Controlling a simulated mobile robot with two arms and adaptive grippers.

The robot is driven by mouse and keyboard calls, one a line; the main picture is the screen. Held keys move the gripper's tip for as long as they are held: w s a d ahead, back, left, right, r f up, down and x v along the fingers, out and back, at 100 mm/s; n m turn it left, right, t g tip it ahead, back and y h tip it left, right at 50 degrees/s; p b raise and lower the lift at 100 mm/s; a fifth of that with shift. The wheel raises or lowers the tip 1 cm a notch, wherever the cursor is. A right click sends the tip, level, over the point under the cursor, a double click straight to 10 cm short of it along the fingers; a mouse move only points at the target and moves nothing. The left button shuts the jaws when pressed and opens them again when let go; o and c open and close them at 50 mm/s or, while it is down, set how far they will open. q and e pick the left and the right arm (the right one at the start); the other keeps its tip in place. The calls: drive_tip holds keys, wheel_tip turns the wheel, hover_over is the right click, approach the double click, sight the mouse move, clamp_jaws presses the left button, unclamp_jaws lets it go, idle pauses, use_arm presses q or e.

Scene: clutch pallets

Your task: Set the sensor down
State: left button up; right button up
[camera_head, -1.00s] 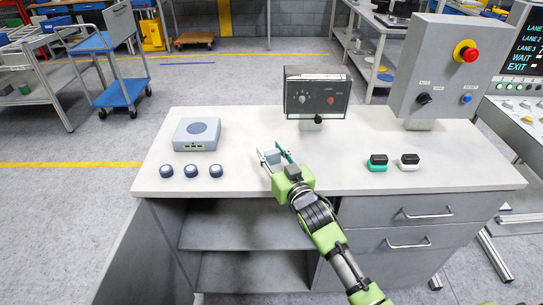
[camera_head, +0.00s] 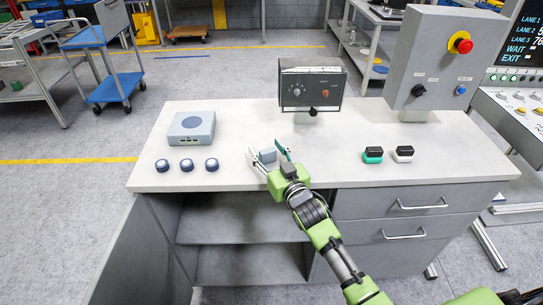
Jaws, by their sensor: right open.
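A small grey-blue block, which looks like the sensor (camera_head: 268,155), is on the white worktop near its front edge, left of the middle. My right gripper (camera_head: 265,147) reaches in from the front. It is open, with one finger on each side of the block, and the left finger stands apart from it. The gripper body partly hides the block's near side. My left gripper is not in view.
A grey box (camera_head: 191,128) and three round dark-blue-and-white knobs (camera_head: 187,165) lie to the left. A dark control panel (camera_head: 311,90) stands behind. Two black-topped switches (camera_head: 373,155) and a grey emergency-stop box (camera_head: 432,60) are to the right.

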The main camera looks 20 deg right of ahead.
drive_tip(key=s+d+b, duration=0.1)
drive_tip(key=s, duration=1.1)
drive_tip(key=shift+d, duration=0.2)
